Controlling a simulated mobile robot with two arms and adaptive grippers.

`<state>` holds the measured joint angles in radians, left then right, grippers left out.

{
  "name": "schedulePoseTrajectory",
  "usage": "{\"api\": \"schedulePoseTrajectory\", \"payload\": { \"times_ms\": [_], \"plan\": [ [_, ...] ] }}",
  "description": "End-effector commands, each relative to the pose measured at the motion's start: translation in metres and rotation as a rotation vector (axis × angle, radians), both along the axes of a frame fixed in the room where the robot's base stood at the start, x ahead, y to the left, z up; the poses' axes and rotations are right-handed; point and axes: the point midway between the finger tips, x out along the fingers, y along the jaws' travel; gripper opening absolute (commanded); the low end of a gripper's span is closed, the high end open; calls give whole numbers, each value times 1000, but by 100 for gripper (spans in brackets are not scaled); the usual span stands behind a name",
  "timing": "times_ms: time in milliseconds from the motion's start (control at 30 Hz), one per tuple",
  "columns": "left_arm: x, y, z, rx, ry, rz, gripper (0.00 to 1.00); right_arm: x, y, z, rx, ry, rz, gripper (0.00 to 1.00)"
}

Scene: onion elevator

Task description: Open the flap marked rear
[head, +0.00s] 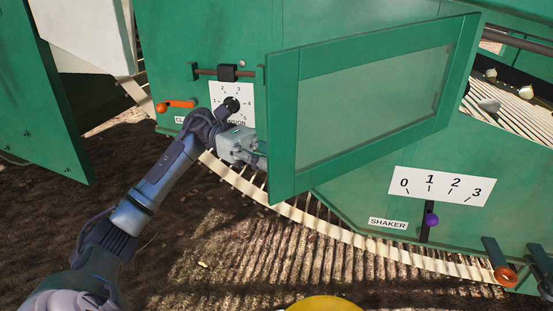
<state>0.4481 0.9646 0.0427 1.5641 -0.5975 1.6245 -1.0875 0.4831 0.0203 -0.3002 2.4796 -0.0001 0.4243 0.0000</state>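A green framed flap with a see-through pane (283,125) stands swung out from the green machine side in the head view. No "rear" marking can be read on it. My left gripper (260,154) is at the flap's lower left edge, beside the dial plate. Its fingertips are partly hidden at the flap's edge, so I cannot tell whether they touch it or are open or shut. My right gripper is not in view.
A numbered dial with a black knob (232,103) and an orange handle (180,104) are left of the flap. A SHAKER scale (441,185) with a purple knob (431,220) is at lower right. A slatted belt (330,228) runs below. Another green panel (40,100) stands at far left.

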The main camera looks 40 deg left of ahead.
Motion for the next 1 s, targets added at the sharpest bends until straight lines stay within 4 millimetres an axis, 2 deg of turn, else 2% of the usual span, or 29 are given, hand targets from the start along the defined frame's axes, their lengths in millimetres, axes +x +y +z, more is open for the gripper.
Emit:
{"api": "schedulePoseTrajectory", "payload": {
  "times_ms": [33, 100, 433, 800, 1000],
  "plan": [
    [0, 0, 0, 0, 0, 1, 39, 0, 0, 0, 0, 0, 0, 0],
    [0, 0, 0, -1, 0, 2, 46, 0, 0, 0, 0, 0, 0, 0],
    [2, 4, 1, -3, -1, 5, 46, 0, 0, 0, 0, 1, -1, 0],
    [2, 61, 1, -4, -1, 8, 46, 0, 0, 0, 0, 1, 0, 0],
    [1, 76, 0, -2, -1, 5, 46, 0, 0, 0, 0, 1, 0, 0]
  ]
}}
